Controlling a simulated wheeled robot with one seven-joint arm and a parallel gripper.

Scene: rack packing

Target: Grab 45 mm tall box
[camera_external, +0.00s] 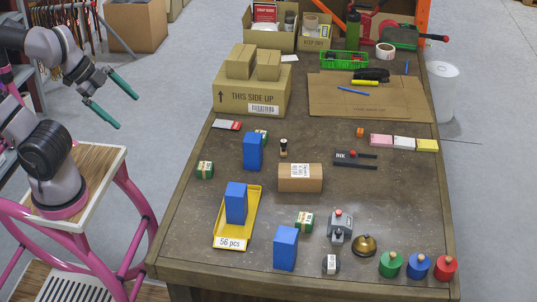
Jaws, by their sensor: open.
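No box carries a readable height mark, so I cannot tell which is 45 mm tall. One tall blue box (253,152) stands on the table left of centre. Another blue box (236,203) stands in a yellow tray (222,228) labelled "56 pcs". A third blue box (286,248) stands near the front edge. Small green-and-white boxes lie at the left (205,170), partly hidden behind the first blue box (264,134), and near the third (305,221). My gripper (127,111) is open and empty, raised left of the table, apart from every box.
A brown parcel (300,178) lies mid-table. A grey device with a red button (340,226), a brass bell (365,245) and green, blue and red weights (418,266) stand front right. A large carton (252,92) with two smaller ones stands back left. Clear tabletop lies left of the yellow tray.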

